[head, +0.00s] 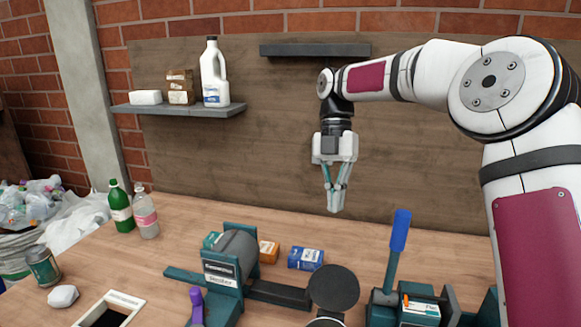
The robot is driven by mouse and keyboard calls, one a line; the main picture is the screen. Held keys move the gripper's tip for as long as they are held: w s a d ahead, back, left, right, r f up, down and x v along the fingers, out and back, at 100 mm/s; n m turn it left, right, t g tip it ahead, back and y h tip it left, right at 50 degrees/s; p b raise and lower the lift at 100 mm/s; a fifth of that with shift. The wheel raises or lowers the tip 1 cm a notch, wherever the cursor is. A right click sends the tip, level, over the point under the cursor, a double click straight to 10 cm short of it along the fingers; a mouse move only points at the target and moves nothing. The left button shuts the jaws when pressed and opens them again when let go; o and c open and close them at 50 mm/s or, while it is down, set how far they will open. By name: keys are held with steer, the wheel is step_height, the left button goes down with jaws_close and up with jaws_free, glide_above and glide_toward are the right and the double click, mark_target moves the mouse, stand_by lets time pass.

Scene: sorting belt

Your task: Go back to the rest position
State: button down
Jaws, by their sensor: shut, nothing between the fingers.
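My gripper (335,205) hangs in the middle of the head view, pointing down. Its fingertips are together and nothing is between them. It is in the air above the wooden table (190,265), in front of the wooden back panel, and touches nothing. My arm reaches in from the right side of the picture. No object of the task's own is named.
Below my gripper stand a grinder-like machine (233,262), a blue box (305,258), an orange box (268,251) and a blue-handled lever (399,235). Bottles (121,208) stand at left. A shelf (178,109) holds a white jug (214,75). A square opening (108,312) is front left.

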steer(key=s+d+r+m+t+h, duration=0.1)
steer(key=s+r+m+t, duration=0.15)
steer(key=s+m, duration=0.45)
steer(key=s+d+r+m+t+h, duration=0.1)
steer(key=s+r+m+t, duration=0.15)
steer(key=s+m, duration=0.5)
steer(key=s+d+f+m+t, duration=0.2)
steer(key=s+m, duration=0.5)
steer(key=s+d+f+m+t+y, duration=0.1)
steer(key=s+d+f+m+t, duration=0.1)
steer(key=s+m, duration=0.5)
steer(key=shift+s+d+f+m, duration=0.2)
steer(key=shift+s+d+m, duration=0.2)
steer(key=shift+s, duration=0.3)
